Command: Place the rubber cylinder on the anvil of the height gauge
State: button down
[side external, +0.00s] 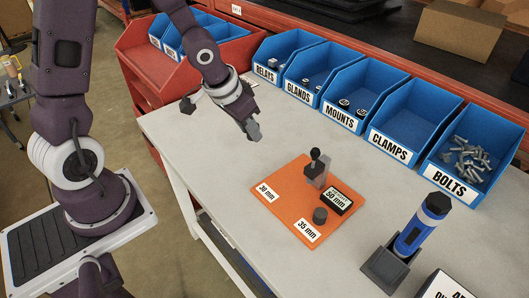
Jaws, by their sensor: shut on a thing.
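My gripper (249,122) is above the table, left of and behind the orange mat. It is shut on a small dark grey piece (253,131), which looks like a rubber cylinder; its outline is hard to separate from the fingers. The height gauge (317,172) stands at the back of the mat, a grey block with a black knob on top. Its anvil is too small to make out. A dark rubber cylinder (320,215) stands upright on the mat beside the "35 mm" label. The "30 mm" label (267,192) has no cylinder beside it.
The orange mat (285,211) also bears a black block labelled "50 mm" (337,198). Blue bins (402,122) line the table's back; the mounts bin holds several dark pieces. A blue torch-like tool (411,237) stands in a dark holder (385,266) at right. The table left of the mat is clear.

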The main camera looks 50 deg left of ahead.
aim_at(280, 184)
jog(key=w+d+f+m, duration=0.2)
jog(key=d, duration=0.6)
jog(key=shift+h, duration=0.4)
jog(key=f, duration=0.9)
jog(key=shift+s+d+f, duration=0.1)
jog(key=shift+s, duration=0.15)
jog(key=shift+f, duration=0.2)
jog(key=c, duration=1.1)
grip_release()
